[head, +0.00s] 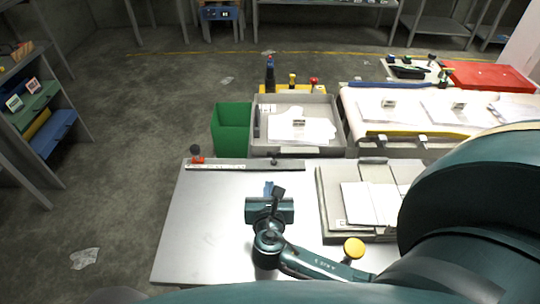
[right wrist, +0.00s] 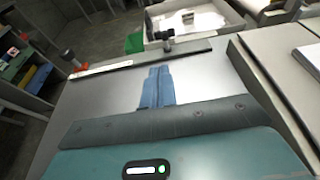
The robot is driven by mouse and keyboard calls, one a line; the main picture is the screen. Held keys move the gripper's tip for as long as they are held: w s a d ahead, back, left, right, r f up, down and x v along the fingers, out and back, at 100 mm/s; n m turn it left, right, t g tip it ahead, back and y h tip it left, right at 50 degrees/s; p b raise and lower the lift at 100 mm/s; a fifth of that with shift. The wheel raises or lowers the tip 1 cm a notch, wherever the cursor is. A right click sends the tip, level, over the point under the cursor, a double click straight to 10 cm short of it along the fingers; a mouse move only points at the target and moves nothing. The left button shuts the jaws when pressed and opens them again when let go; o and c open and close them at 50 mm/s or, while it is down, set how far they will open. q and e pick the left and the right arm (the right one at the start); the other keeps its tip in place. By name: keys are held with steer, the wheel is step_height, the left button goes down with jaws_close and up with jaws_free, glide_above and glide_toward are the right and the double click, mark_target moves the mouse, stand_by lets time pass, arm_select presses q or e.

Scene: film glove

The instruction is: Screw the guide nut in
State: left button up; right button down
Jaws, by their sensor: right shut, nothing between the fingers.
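A long guide bar (head: 235,165) lies along the back edge of the bare metal table. A dark knob-like nut (head: 274,158) stands near its right end, and it also shows in the right wrist view (right wrist: 165,38). A red and black knob (head: 196,155) stands at the bar's left end. I cannot tell for certain which is the guide nut, or how far either is screwed in. My right gripper (head: 268,188) is over the table in front of the dark nut, apart from it. Its blue fingers (right wrist: 157,88) are together and empty. My left gripper is not in view.
A grey fixture with white sheets (head: 368,204) is right of the gripper. A yellow knob (head: 353,247) is near my right forearm. Behind the table are a green bin (head: 231,129) and a grey tray (head: 334,130). The table's left part is clear.

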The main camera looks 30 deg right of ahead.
glide_toward(270, 154)
steer(key=x, duration=0.5)
steer(key=shift+f, duration=0.2)
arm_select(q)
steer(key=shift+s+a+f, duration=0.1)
arm_select(e)
steer(key=shift+w+d, duration=0.4)
steer(key=shift+w, duration=0.2)
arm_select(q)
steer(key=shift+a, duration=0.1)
